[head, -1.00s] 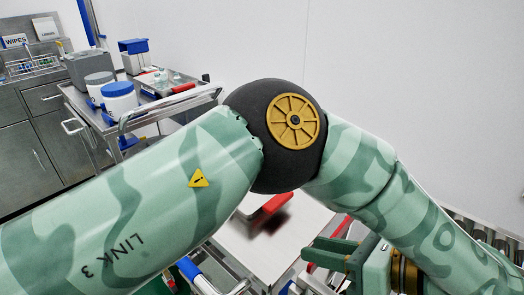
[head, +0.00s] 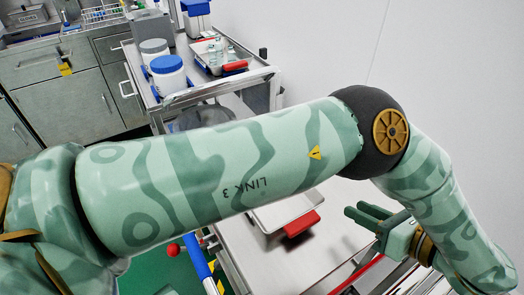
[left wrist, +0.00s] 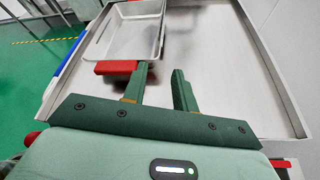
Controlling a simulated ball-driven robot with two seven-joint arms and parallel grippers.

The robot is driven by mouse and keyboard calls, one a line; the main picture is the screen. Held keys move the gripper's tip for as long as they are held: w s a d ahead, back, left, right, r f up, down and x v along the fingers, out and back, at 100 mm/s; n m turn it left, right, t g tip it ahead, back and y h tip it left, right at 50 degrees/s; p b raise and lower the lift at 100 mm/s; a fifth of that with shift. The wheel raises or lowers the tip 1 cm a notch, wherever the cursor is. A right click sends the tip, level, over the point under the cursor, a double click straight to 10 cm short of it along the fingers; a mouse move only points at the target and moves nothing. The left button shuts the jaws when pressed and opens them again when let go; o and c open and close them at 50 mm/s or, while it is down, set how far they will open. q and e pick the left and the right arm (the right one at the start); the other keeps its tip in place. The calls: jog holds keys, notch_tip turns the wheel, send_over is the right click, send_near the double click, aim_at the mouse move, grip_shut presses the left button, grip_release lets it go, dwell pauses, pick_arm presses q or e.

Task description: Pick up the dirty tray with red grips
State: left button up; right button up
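A shallow metal tray with a red grip (head: 302,224) lies on a steel cart top below my left arm in the head view, partly hidden by the arm. In the left wrist view this tray (left wrist: 143,47) looks empty, and its red grip (left wrist: 117,67) faces my gripper. My left gripper (head: 357,211) is to the right of the red grip in the head view. In the left wrist view its fingers (left wrist: 161,70) are apart with nothing between them. The left finger appears beside the red grip; contact cannot be told. My right gripper is not in view.
A second cart (head: 262,97) at the back carries another tray with a red grip (head: 235,66) and glassware, and a blue-lidded tub (head: 168,76). The near cart top (left wrist: 235,70) is bare right of the tray, with a raised rim. A white wall stands at right.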

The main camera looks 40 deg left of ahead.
pick_arm(q)
jog(key=b+x, duration=0.1)
jog(key=x, duration=0.7)
jog(key=shift+w+d+f+b, duration=0.1)
jog(key=shift+d+f+b, duration=0.05)
jog(key=shift+b, duration=0.15)
jog(key=shift+a+f, duration=0.1)
jog(key=shift+a, duration=0.4)
jog(key=b+x, duration=0.1)
jog(key=x, duration=0.3)
jog(key=shift+w+a+b, duration=0.1)
jog(key=shift+b, duration=0.3)
jog(key=shift+w+a, duration=0.1)
jog(key=shift+a, duration=0.15)
grip_shut()
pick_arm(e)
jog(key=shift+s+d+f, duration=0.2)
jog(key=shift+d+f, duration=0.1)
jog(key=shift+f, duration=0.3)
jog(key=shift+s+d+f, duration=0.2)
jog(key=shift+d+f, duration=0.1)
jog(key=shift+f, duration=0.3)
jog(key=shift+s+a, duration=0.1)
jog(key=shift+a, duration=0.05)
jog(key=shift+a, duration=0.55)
